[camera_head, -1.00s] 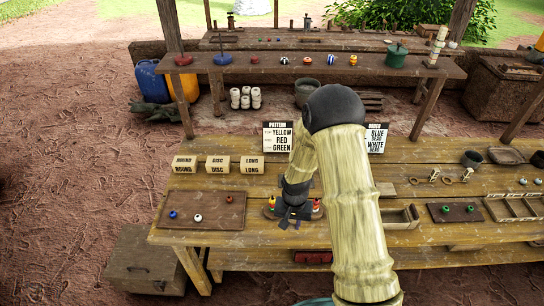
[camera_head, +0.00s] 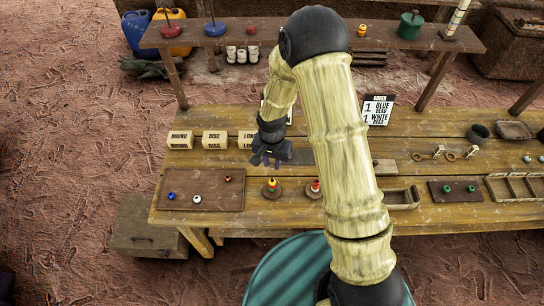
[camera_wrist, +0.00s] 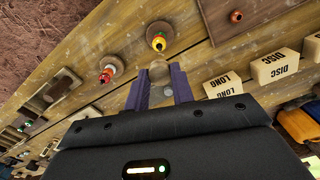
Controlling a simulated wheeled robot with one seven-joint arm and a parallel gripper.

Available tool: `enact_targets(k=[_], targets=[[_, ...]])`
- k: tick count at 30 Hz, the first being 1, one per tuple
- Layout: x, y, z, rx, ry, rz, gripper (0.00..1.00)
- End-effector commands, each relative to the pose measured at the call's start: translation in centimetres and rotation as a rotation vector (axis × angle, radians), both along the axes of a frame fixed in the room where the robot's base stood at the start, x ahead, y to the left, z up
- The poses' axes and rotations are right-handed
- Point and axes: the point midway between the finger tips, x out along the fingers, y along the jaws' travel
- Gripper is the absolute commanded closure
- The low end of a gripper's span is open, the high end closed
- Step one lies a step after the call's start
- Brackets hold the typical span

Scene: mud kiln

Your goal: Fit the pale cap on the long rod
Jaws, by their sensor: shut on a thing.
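My gripper (camera_head: 267,160) is above the table, just behind and above the stand with yellow, red and green pieces (camera_head: 271,188). In the wrist view its purple fingers (camera_wrist: 159,88) are shut on a small round tan piece, seemingly the pale cap (camera_wrist: 158,70). The cap cannot be made out in the head view. The yellow-topped stand (camera_wrist: 158,40) shows beyond the fingertips, apart from them. A second stand with red and pale pieces (camera_head: 315,188) is to its right, also in the wrist view (camera_wrist: 109,69). Which stand has the long rod I cannot tell.
A brown tray (camera_head: 215,203) with blue, white and red beads lies left of the stands. Blocks marked ROUND, DISC and LONG (camera_head: 214,140) stand behind. A bead sign (camera_head: 377,110) and an open wooden box (camera_head: 404,200) are to the right.

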Motion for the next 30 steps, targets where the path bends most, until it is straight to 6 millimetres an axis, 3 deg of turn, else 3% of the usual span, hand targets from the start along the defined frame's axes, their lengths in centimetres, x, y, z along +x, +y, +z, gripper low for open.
enact_targets(k=[8,30], targets=[[0.0,0.0,-0.1,0.0,-0.001,0.001,0.97],[0.0,0.0,-5.4,0.0,-0.001,0.001,0.97]])
